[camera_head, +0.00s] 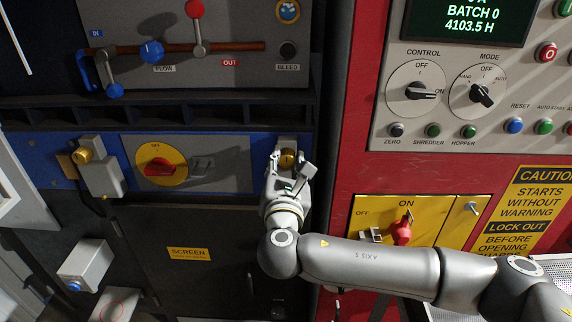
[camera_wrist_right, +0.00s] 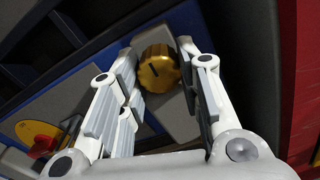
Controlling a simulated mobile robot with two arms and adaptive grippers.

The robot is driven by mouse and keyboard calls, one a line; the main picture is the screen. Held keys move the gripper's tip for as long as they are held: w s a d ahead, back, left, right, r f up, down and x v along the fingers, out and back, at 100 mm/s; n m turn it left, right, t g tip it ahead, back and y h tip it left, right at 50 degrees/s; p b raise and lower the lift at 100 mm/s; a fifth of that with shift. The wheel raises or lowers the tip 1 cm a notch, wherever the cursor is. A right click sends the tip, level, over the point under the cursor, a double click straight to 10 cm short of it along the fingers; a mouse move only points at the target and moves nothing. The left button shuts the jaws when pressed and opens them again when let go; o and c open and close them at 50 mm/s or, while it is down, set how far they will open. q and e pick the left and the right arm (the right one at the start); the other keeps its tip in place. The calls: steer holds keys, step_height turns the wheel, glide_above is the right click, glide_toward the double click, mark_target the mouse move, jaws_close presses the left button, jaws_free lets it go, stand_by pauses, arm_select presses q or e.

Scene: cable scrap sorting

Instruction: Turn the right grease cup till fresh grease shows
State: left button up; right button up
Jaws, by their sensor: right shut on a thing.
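The right grease cup is a round brass knob (camera_head: 288,157) on a grey block at the right end of the blue panel. In the right wrist view the brass cup (camera_wrist_right: 158,72) shows between the fingers, with a dark mark on its face. My right gripper (camera_head: 290,166) is shut on the cup, a finger on either side. I see no grease at the cup, but the fingers hide part of its edge. A second brass cup (camera_head: 82,155) is at the left of the blue panel. My left gripper is not in view.
A red rotary switch (camera_head: 160,169) on a yellow disc is left of the held cup. My right arm crosses in front of the red cabinet (camera_head: 350,130), close to the red-handled switch on its yellow plate (camera_head: 370,210). A dark ledge (camera_head: 180,115) runs above the blue panel.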

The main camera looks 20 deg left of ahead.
steer(key=shift+f+m+b, duration=0.25)
steer(key=shift+m+b, duration=0.7)
steer(key=shift+m, duration=0.25)
steer(key=m+b, duration=0.1)
steer(key=m, duration=0.1)
steer(key=shift+m+b, duration=0.3)
steer(key=m+b, duration=0.1)
steer(key=m, duration=0.2)
steer(key=shift+r, duration=0.15)
steer(key=shift+a+r+m+b, duration=0.1)
steer(key=shift+m+b, duration=0.45)
steer(key=shift+m, duration=1.15)
steer(key=o, duration=1)
steer(key=shift+r, duration=0.1)
steer(key=shift+s, duration=0.15)
